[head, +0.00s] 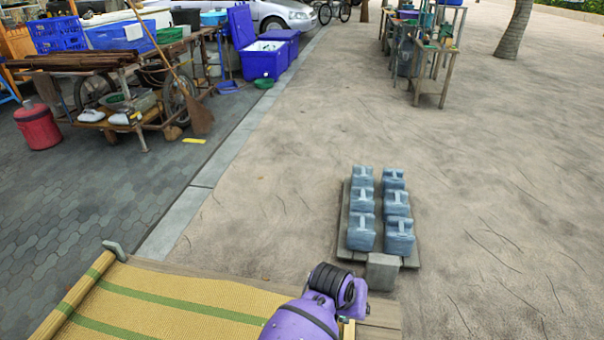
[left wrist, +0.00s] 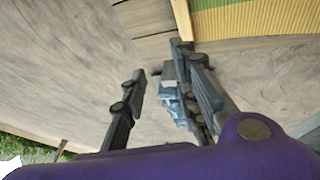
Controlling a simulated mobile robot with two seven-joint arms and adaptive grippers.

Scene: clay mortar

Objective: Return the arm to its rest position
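A purple arm link of mine (head: 312,308) with a black ribbed joint reaches over the near table edge in the head view; no gripper shows there. In the left wrist view my left gripper (left wrist: 160,62) has its two dark fingers spread apart, with nothing held between them. My right gripper is not in view. I see no mortar in these frames.
A wooden table with a yellow, green-striped mat (head: 165,300) lies at the bottom. Blue-grey weights (head: 362,235) stand on a low pallet (head: 343,218) beyond it. A cart (head: 150,110) stands at left and a workbench (head: 432,90) at the back right.

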